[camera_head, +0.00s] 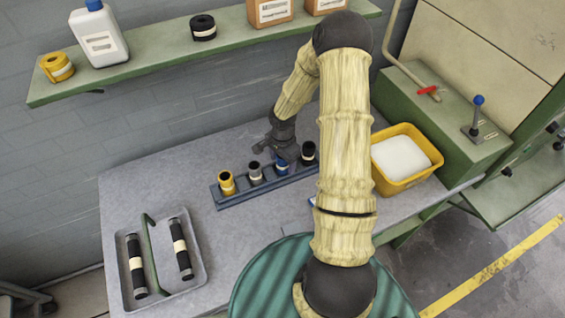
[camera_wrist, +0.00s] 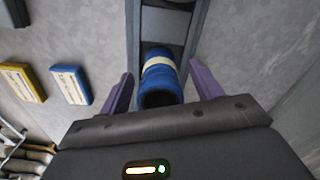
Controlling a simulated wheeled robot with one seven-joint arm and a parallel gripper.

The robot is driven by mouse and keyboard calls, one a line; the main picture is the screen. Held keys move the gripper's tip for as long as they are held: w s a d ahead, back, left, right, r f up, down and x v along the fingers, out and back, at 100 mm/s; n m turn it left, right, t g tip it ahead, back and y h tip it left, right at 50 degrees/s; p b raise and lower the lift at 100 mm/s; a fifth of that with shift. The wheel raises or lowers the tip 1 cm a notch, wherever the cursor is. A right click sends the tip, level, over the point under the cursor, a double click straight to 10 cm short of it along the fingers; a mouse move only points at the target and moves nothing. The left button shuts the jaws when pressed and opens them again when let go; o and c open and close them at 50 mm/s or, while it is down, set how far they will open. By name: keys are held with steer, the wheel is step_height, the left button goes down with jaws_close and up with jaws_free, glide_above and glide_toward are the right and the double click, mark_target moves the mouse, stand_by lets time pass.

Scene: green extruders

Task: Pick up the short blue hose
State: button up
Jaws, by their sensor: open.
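The short blue hose (camera_head: 281,164) stands upright in a narrow blue-grey rack (camera_head: 239,197) on the bench, between a grey-black hose (camera_head: 254,171) and a black hose (camera_head: 308,151). My gripper (camera_head: 275,150) is over the rack at the blue hose and hides part of it in the head view. In the wrist view the blue hose (camera_wrist: 160,82), with a cream band, shows between the two spread purple fingers of my gripper (camera_wrist: 161,72). Gaps show on both sides of the hose. The fingers are open and hold nothing.
A yellow hose (camera_head: 227,183) stands at the rack's left end. A grey tray (camera_head: 201,279) with two black hoses lies front left. A yellow bin (camera_head: 384,185) stands to the right. A shelf (camera_head: 150,68) runs above the bench. Yellow (camera_wrist: 22,81) and blue (camera_wrist: 71,85) labelled items lie beside the rack.

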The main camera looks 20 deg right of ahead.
stand_by(0.3)
steer(key=c, duration=1.1)
steer(key=shift+r, duration=0.15)
steer(key=shift+c, duration=0.2)
step_height(320, 180, up, 10)
steer(key=b, duration=0.1)
